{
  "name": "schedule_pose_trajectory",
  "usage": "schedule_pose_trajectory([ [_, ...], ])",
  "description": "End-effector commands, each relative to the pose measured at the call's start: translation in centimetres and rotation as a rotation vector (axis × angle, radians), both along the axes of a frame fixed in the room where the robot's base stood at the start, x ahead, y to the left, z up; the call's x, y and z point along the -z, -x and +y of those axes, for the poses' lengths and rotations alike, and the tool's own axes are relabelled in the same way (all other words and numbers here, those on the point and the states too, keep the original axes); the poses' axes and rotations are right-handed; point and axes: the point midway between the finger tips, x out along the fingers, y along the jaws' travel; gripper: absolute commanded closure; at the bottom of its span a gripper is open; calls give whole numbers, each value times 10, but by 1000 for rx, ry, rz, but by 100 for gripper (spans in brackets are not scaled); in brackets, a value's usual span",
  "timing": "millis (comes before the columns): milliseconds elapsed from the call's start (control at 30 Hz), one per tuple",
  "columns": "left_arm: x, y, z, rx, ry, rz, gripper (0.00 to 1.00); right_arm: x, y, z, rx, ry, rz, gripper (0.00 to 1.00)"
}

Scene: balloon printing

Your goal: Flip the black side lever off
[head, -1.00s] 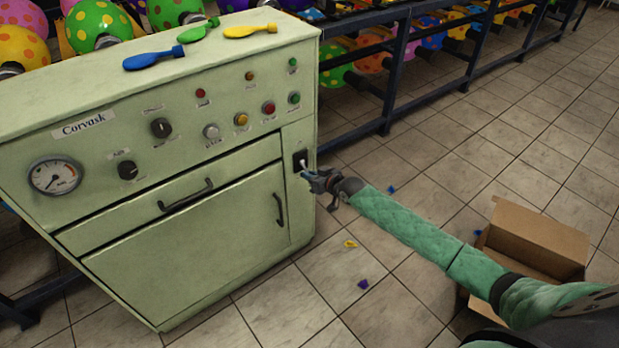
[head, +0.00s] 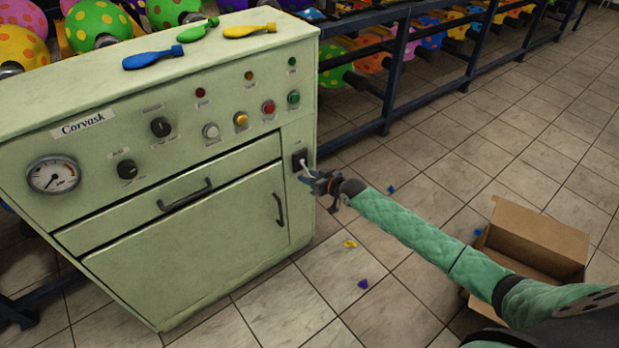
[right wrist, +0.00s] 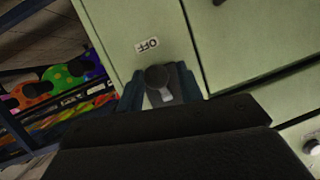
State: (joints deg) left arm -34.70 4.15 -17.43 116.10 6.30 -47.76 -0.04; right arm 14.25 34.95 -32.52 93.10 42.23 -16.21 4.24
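The pale green machine (head: 190,230) has a black side lever plate (head: 300,159) on the right of its front. A pale lever stem (head: 308,167) points down and right from that plate toward my right gripper (head: 319,181). In the right wrist view, the lever's dark round knob and grey stem (right wrist: 158,80) lie between the spread fingers of my right gripper (right wrist: 159,90). The fingers look open; I cannot tell whether either touches the lever. An upside-down OFF label (right wrist: 147,45) is on the panel beside the knob. My left gripper is out of view.
The machine front carries a gauge (head: 53,176), knobs, buttons and dark-looking lamps. Blue, green and yellow deflated balloons (head: 250,30) lie on top. A shelf rack (head: 400,75) stands behind. An open cardboard box (head: 535,238) and small scraps lie on the tiled floor.

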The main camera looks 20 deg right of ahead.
Motion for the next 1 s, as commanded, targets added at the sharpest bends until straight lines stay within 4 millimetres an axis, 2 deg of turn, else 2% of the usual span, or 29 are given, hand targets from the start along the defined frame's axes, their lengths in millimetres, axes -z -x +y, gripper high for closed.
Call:
schedule_pose_trajectory([
  [300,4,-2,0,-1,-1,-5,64,-11,38,-22,0,3,3,64],
  [500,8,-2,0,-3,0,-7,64,-18,56,-33,1,1,5,64],
  [1000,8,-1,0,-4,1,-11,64,-21,62,-36,1,0,4,64],
])
